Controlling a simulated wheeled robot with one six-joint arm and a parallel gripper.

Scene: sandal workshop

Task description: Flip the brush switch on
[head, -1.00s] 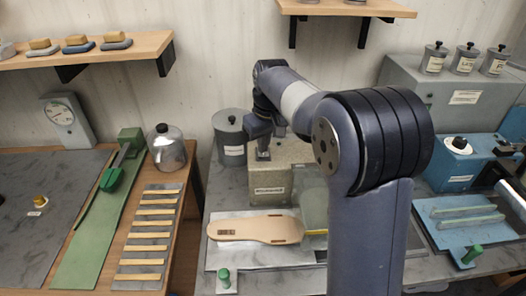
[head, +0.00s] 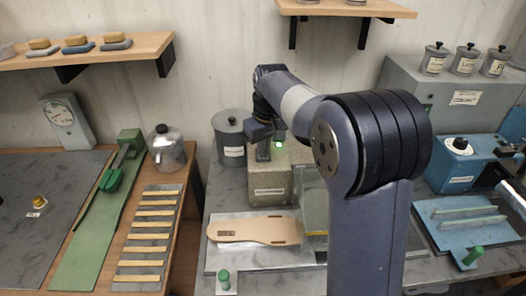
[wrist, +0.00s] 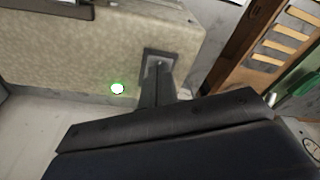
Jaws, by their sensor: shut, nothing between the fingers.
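A speckled beige machine box (head: 268,190) with a label on its front stands at the back of the middle bench; it also fills the upper left of the wrist view (wrist: 90,45). A green-rimmed lamp glows on its top in the head view (head: 279,144) and in the wrist view (wrist: 118,88). A dark switch plate (wrist: 174,56) is set in the box beside the lamp. My gripper (head: 263,156) is shut and empty, its fingertips (wrist: 157,66) over this plate. The fingers hide most of the switch, so its lever and any contact cannot be made out.
A grey lidded canister (head: 229,140) stands left of the box. A sandal sole (head: 253,230) lies on the plate in front, with a green-knobbed piece (head: 224,280) nearby. A wooden bench (head: 182,225) with strips is at left. My arm hides part of the right side.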

